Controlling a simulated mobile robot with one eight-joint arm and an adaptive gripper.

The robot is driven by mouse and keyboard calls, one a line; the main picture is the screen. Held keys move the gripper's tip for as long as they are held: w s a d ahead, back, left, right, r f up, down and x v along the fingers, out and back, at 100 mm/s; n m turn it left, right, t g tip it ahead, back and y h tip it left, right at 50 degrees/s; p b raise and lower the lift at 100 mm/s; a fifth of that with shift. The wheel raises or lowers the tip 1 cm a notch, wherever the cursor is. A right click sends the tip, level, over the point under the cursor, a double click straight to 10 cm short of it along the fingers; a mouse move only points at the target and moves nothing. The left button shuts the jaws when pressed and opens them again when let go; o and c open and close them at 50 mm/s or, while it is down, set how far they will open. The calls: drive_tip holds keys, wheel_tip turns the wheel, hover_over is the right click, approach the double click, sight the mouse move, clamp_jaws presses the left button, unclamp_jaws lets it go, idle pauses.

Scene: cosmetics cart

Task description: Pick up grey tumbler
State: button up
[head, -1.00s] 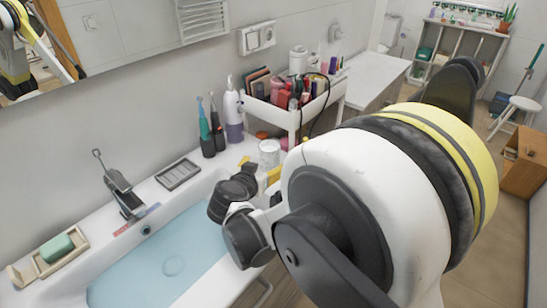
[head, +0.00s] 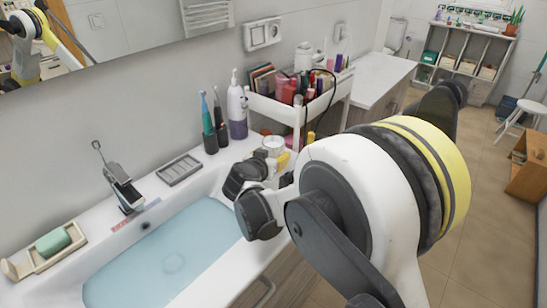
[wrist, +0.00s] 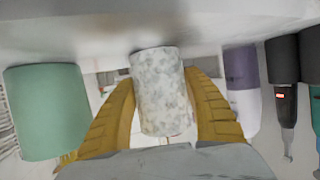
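The grey tumbler (wrist: 160,92) is a mottled grey-white cylinder in the middle of the wrist view. In the head view it (head: 273,143) stands on the basin's right ledge, partly hidden by my gripper (head: 275,162). In the wrist view my gripper (wrist: 161,98) has its yellow fingers spread, one on each side of the tumbler. The fingers are very close to its sides. Whether they touch it is not clear.
In the wrist view a green cylinder (wrist: 45,112) stands left of the fingers, and a purple-and-white pump bottle (wrist: 242,85) stands right. Electric toothbrushes (head: 209,130) stand left of the bottle. A white cart (head: 300,112) full of cosmetics is behind. The basin (head: 165,265) holds water.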

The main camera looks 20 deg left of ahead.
drive_tip(key=shift+c, duration=0.9)
drive_tip(key=shift+r, duration=0.1)
wheel_tip(320, 180, up, 10)
drive_tip(key=p, duration=0.4)
drive_tip(key=shift+f, duration=0.25)
